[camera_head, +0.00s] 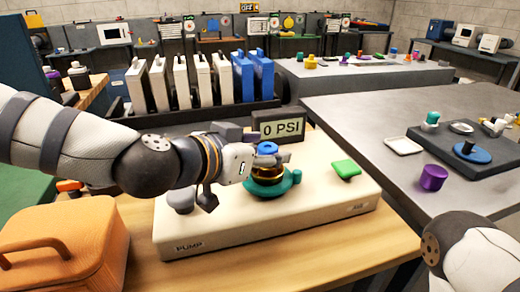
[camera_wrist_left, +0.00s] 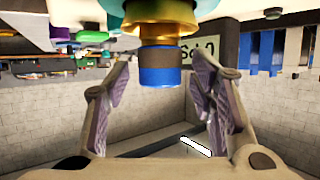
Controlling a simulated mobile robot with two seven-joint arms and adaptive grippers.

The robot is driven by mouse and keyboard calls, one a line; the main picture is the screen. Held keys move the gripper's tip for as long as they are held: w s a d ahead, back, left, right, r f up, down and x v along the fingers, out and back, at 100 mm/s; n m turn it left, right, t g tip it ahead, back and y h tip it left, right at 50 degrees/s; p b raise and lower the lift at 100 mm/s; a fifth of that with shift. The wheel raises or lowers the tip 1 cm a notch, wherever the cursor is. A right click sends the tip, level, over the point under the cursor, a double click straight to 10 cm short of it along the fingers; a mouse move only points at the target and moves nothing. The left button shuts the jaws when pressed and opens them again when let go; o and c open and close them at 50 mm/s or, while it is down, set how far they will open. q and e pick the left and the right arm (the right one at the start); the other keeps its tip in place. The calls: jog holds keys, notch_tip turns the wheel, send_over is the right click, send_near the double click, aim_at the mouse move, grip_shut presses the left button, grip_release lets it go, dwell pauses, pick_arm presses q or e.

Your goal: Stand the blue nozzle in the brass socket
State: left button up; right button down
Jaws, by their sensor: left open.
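The blue nozzle (camera_head: 267,148) stands upright on the brass socket (camera_head: 265,172), which sits on a teal flange (camera_head: 272,190) on the cream pump box. In the left wrist view, which is upside down, the blue nozzle (camera_wrist_left: 160,77) shows below the brass socket (camera_wrist_left: 160,37), in line with it. How deep the nozzle sits is hidden. My left gripper (camera_wrist_left: 160,90) is open, with its fingers apart on both sides of the nozzle and gaps between. In the head view the left gripper (camera_head: 262,163) reaches in from the left. My right gripper is not in view.
The pump box (camera_head: 300,218) carries a green button (camera_head: 346,169), a grey knob (camera_head: 181,201) and a display (camera_head: 279,127) reading 0 PSI. An orange case (camera_head: 65,245) stands at front left. A purple cup (camera_head: 433,178) and a dark tray (camera_head: 470,155) are on the grey table.

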pick_arm(q)
jog(key=p+v, duration=0.2)
jog(key=v, duration=1)
jog(key=shift+r+p, duration=0.35)
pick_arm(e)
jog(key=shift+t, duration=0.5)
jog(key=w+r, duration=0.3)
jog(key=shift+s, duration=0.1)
